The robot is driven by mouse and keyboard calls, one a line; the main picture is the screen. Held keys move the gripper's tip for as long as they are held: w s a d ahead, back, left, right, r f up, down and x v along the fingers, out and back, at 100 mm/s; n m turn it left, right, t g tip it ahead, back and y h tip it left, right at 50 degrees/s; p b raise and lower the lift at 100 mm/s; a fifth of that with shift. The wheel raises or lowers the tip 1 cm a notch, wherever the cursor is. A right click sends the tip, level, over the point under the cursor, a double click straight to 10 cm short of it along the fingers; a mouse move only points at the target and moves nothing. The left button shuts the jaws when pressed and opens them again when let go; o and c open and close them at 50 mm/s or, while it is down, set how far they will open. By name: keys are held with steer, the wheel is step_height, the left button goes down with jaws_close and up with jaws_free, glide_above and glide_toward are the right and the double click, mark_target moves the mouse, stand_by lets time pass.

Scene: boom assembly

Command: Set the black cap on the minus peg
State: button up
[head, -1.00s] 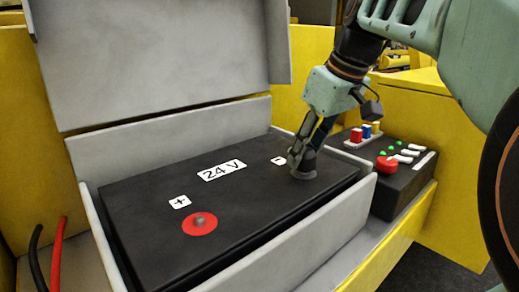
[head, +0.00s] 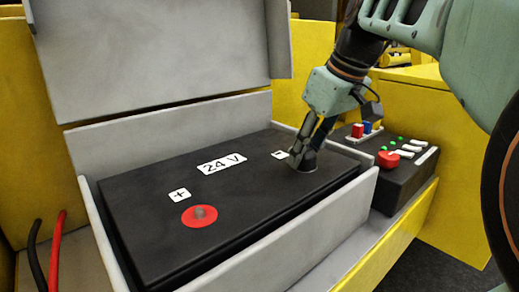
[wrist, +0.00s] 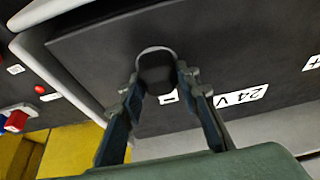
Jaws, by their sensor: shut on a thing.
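The black cap (wrist: 155,72) is between the fingertips of my gripper (wrist: 157,80), and a pale grey rim curves around its far side. In the head view my gripper (head: 303,158) reaches down to the battery top, just right of the minus label (head: 279,154). The cap is low at the battery surface there, dark and hard to separate from the fingers. The minus peg is hidden under the cap and fingers, so I cannot tell how far the cap sits over it. The black battery (head: 150,235) also bears a plus peg (head: 199,212) on a red disc.
A grey box with a raised lid (head: 160,60) surrounds the battery; its near wall (head: 300,235) is close to my gripper. A black control box (head: 410,175) with coloured buttons stands at right. Red and black cables (head: 56,250) rise at lower left.

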steer(key=o, duration=1.2)
steer(key=shift+o, duration=0.2)
steer(key=v, duration=1.2)
